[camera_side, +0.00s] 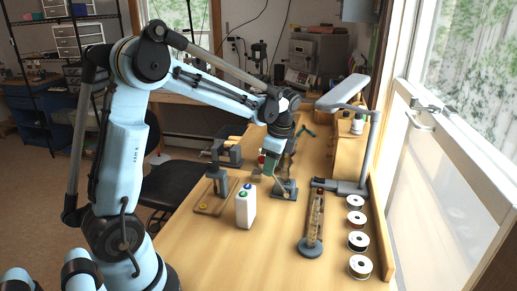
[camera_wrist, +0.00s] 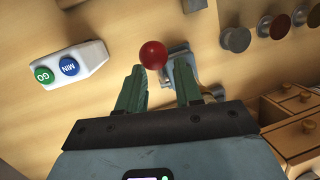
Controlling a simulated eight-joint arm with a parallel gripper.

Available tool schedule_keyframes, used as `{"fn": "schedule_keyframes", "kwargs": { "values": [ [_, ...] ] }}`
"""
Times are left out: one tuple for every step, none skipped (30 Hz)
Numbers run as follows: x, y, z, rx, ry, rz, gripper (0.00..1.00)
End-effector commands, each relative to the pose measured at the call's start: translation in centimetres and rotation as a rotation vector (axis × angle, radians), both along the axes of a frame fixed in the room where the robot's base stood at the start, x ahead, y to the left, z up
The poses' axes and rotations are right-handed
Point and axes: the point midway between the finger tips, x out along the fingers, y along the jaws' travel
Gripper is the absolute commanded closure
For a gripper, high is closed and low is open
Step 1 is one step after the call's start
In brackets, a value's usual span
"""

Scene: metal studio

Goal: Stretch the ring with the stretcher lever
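The stretcher (camera_side: 287,189) is a small blue-grey device on the bench, under my gripper in the side view; its metal parts show behind the fingers in the wrist view (camera_wrist: 181,54). A red ball knob (camera_wrist: 153,55), apparently the lever's, lies just ahead of my gripper (camera_wrist: 160,72). The two green fingers are apart, with the knob toward the left finger in the picture. No contact with the knob can be made out. In the side view my gripper (camera_side: 271,163) points down above the stretcher. I cannot make out the ring.
A white box (camera_side: 246,210) with green and blue buttons stands left of the stretcher; it also shows in the wrist view (camera_wrist: 80,65). A tapered post (camera_side: 315,220) and several spools (camera_side: 357,240) are right. The front bench is clear.

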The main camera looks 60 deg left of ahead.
Motion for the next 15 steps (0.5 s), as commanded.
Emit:
{"fn": "schedule_keyframes", "kwargs": {
  "values": [
    [0.0,-0.1,0.4,0.0,0.0,-0.001,0.65],
    [0.0,-0.2,0.7,0.0,0.0,-0.001,0.65],
    [0.0,-0.3,1.2,0.0,0.001,-0.002,0.65],
    [0.0,-0.5,1.6,0.0,0.001,-0.002,0.65],
    [0.0,-0.6,2.1,0.0,0.001,-0.002,0.65],
    [0.1,-0.8,2.7,0.0,0.001,-0.002,0.65],
    [0.1,-0.9,3.3,0.0,0.001,-0.002,0.65],
    [0.1,-1.1,3.9,0.0,0.001,-0.002,0.65],
    [0.1,-1.3,4.6,0.001,0.0,-0.002,0.65],
    [0.1,-1.4,5.1,0.001,0.0,-0.002,0.65],
    [0.1,-1.6,5.7,0.001,0.0,-0.002,0.65],
    [0.1,-1.8,6.4,0.0,-0.001,-0.002,0.65],
    [0.1,-1.9,6.9,0.0,-0.001,-0.002,0.65],
    [0.2,-2.1,7.4,0.0,-0.001,-0.002,0.65],
    [0.2,-2.2,8.1,0.0,-0.001,-0.002,0.65]
  ]
}}
